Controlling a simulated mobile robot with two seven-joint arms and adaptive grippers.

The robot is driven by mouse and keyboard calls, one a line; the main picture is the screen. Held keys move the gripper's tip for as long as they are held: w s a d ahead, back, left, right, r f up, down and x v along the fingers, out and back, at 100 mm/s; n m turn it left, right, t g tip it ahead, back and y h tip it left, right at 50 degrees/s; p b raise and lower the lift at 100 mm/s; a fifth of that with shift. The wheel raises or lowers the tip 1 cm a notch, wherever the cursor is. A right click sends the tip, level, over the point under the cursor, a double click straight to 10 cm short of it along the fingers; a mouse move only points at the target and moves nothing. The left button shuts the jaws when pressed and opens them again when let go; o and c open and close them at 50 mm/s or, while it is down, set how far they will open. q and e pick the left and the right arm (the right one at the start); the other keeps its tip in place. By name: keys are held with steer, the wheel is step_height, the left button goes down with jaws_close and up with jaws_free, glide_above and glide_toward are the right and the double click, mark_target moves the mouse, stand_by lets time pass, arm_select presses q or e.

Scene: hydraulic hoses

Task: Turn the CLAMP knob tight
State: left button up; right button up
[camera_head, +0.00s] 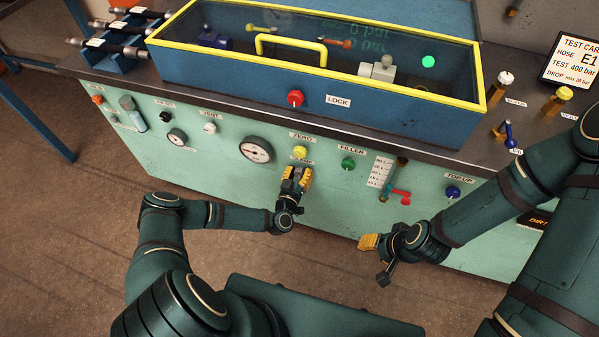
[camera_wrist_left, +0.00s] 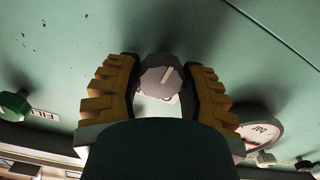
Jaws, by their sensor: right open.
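The CLAMP knob (camera_wrist_left: 162,77) is a grey, faceted knob with a light pointer line, tilted a little from upright in the left wrist view. My left gripper (camera_wrist_left: 161,85) has its yellow, dark-padded fingers on both sides of the knob, close against it. In the head view my left gripper (camera_head: 297,176) is at the green panel, just below the CLAMP label (camera_head: 302,162), and hides the knob. My right gripper (camera_head: 372,243) is open and empty, in front of the panel's lower right part, away from the controls.
Around the left gripper are the yellow ZERO knob (camera_head: 300,152), the green FILLER knob (camera_head: 348,163) and a round gauge (camera_head: 257,149). A red lever (camera_head: 401,196) and the blue TOP UP knob (camera_head: 453,192) are further right. The yellow-rimmed lidded box (camera_head: 330,101) stands above.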

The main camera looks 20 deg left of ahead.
arm_select(q)
steer(key=shift+c, duration=1.4)
steer(key=shift+r, duration=0.1)
steer(key=m+p, duration=0.2)
steer(key=m, duration=0.1)
steer(key=shift+d+r+m, duration=0.1)
steer(key=shift+d+m, duration=0.05)
steer(key=shift+m, duration=0.25)
steer(key=m+p, duration=0.2)
steer(key=m, duration=0.3)
steer(key=shift+d+p, duration=0.1)
steer(key=shift+p, duration=0.2)
steer(key=m+p, duration=0.1)
steer(key=m, duration=0.3)
steer(key=shift+w, duration=0.1)
steer(key=m, duration=0.5)
steer(key=shift+f+p, duration=0.2)
steer(key=shift+p, duration=0.15)
